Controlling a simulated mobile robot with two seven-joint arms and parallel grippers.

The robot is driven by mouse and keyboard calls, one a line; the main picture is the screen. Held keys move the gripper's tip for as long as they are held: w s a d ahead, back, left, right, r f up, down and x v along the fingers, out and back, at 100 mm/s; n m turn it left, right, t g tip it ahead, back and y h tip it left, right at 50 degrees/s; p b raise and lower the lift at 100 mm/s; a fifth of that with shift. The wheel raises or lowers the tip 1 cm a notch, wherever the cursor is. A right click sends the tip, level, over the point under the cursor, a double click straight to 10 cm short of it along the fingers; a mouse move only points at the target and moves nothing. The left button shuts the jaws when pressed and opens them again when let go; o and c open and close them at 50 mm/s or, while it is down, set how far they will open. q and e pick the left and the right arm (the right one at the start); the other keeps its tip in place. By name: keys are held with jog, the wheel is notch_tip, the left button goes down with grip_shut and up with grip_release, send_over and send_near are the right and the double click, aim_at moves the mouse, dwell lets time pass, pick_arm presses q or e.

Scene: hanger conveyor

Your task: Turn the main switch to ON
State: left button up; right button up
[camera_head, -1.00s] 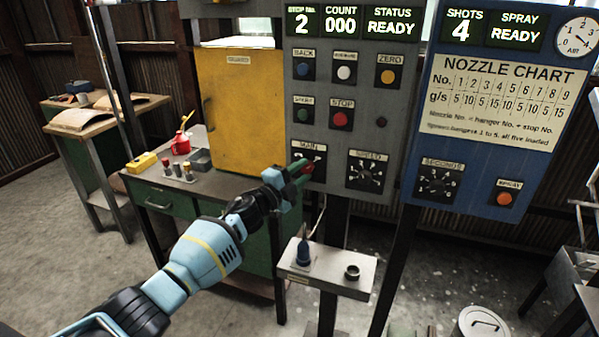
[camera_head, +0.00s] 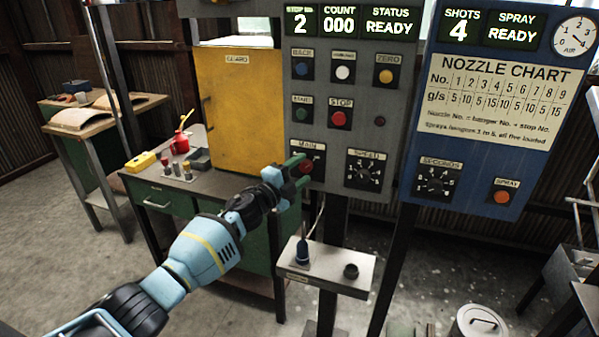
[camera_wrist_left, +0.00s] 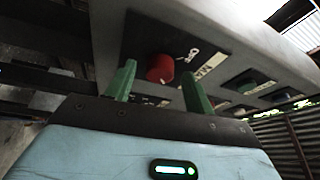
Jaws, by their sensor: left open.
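The main switch is a red knob (camera_head: 306,167) on a dark plate under the MAIN label, low on the left of the grey control panel (camera_head: 325,110). My left gripper (camera_head: 297,167) is at this switch, with its green fingers in front of the plate and covering part of it. In the left wrist view the red knob (camera_wrist_left: 160,68) shows beyond and between the two green fingertips (camera_wrist_left: 158,85). The fingers are apart, and a gap shows beside the knob. Some lettering shows beside the knob, but its setting is not clear. My right gripper is not seen.
The speed dial (camera_head: 363,174) is just right of the main switch, with the stop button (camera_head: 340,119) above. A small shelf (camera_head: 325,276) with a blue-topped item and a dark ring is below. A yellow cabinet door (camera_head: 238,115) stands to the left.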

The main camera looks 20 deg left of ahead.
pick_arm(q)
jog(key=r+p+v, duration=0.1)
jog(key=v, duration=0.6)
jog(key=shift+s+a+f, duration=0.2)
jog(key=shift+s+f, duration=0.15)
jog(key=shift+f, duration=0.1)
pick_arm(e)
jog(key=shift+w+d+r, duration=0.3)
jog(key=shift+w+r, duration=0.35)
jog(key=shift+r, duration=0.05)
